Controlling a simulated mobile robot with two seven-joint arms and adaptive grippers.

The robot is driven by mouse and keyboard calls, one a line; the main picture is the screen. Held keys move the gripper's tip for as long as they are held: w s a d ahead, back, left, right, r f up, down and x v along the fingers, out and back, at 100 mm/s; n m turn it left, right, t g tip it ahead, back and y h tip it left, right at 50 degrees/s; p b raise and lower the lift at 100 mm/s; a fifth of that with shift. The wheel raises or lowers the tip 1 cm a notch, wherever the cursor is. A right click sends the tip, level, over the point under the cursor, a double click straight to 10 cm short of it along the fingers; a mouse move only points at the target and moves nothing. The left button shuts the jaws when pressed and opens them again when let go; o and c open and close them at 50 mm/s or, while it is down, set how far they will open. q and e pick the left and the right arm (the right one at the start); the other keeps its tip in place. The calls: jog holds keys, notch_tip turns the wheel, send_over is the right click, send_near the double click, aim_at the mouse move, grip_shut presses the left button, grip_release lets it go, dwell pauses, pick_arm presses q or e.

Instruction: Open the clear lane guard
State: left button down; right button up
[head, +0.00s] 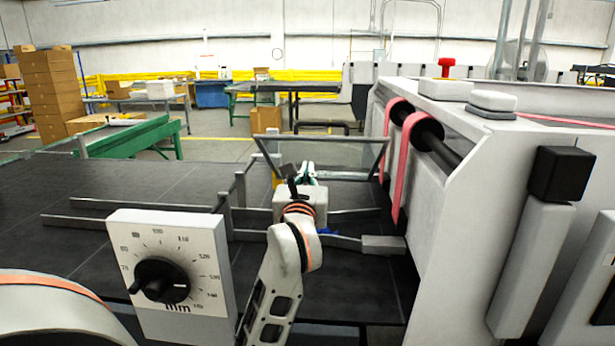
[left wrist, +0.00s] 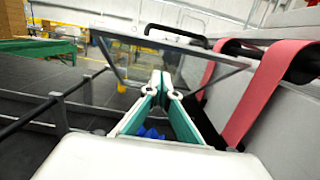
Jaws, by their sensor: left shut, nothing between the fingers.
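The clear lane guard (head: 350,156) is a see-through panel with a thin dark frame, over the dark lane bed beside the machine's side wall. It stands tilted, its upper edge wider than its lower one. It also shows in the left wrist view (left wrist: 205,66), with a black bar handle (left wrist: 176,36) at its upper edge. My left gripper (head: 307,172) is shut and empty, in front of the guard's lower middle. In the left wrist view its green-sided fingertips (left wrist: 161,82) meet in front of the panel; contact cannot be told. My right gripper is out of view.
A white dial box (head: 175,270) with a black knob stands left of my left arm. Metal rails (head: 130,207) cross the lane bed (head: 70,185). The white machine body (head: 490,150) with pink belts (head: 391,165) closes off the right. A small blue thing (left wrist: 150,133) lies below the fingers.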

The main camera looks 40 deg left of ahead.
aim_at(311, 141)
pick_arm(q)
jog(key=w+a+r, duration=0.1)
jog(key=w+a+r+p, duration=0.1)
jog(key=w, duration=0.1)
jog(key=w+a+r, duration=0.1)
jog(key=w, duration=0.1)
jog(key=shift+w+a+r+p, duration=0.1)
jog(key=shift+w+r+p, duration=0.1)
jog(key=shift+p, duration=0.15)
jog(key=shift+w, duration=0.1)
jog(key=shift+r, duration=0.1)
